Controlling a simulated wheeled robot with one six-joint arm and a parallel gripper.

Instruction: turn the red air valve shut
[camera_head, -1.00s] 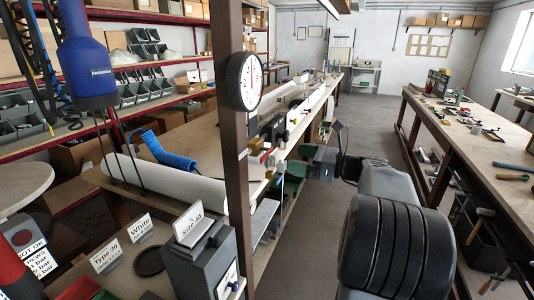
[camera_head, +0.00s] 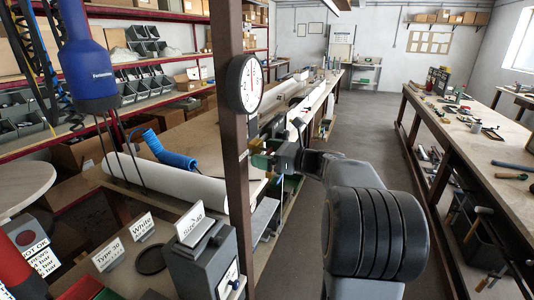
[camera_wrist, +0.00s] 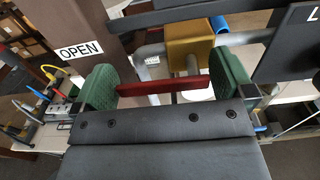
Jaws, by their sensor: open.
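The red valve handle (camera_wrist: 162,88) is a flat red bar in the wrist view, lying crosswise between my fingers. Behind it are a brass-yellow valve body (camera_wrist: 190,52) and a grey pipe. My gripper (camera_wrist: 166,84) is open, with one green finger pad at each end of the handle. The left end of the handle appears close to the left pad; I cannot tell whether they touch. An "OPEN" label (camera_wrist: 80,52) is on the brown post at left. In the head view my gripper (camera_head: 268,158) is just right of the post, and the red handle cannot be made out.
The brown post (camera_head: 236,190) with a round gauge (camera_head: 243,83) stands beside my gripper. A dark plate with an "L" (camera_wrist: 290,45) is at right in the wrist view. A workbench (camera_head: 480,150) stands at right, with open floor (camera_head: 375,120) between the benches.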

